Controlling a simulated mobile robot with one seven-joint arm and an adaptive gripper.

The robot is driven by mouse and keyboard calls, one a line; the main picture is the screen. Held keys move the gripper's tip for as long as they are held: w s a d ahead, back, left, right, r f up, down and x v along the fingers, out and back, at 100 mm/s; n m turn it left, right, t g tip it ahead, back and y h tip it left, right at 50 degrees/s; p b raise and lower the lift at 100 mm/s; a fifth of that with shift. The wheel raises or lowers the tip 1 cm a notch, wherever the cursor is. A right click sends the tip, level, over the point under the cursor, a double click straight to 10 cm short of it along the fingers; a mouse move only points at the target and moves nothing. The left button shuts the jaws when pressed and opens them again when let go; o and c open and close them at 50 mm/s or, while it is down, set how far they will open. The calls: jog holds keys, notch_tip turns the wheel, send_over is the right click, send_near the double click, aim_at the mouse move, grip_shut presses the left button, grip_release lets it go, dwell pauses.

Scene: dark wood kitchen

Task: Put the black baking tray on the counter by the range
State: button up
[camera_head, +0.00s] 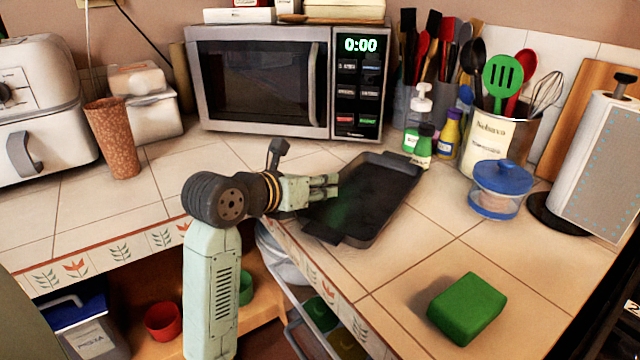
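The black baking tray (384,198) lies on the tiled counter (430,262), in front of the microwave's right side. Its long side runs from lower left to upper right. My gripper (334,187) reaches in from the left, with its fingers at the tray's left edge. The fingers look close together, but their gap is too small to read. I cannot tell whether they touch the tray or hold its rim. A dark appliance edge (622,318) shows at the far lower right; I cannot tell whether it is the range.
A green block (466,308) lies on the counter at front right. A blue-lidded jar (499,190), a utensil crock (496,140) and bottles (420,140) stand right of the tray. The microwave (270,80) stands behind. Tiles between tray and green block are clear.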

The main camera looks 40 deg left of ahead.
dwell(0.3)
jog(key=b+v, duration=0.2)
jog(key=v, duration=1)
jog(key=shift+d+b, duration=0.1)
jog(key=shift+b, duration=0.2)
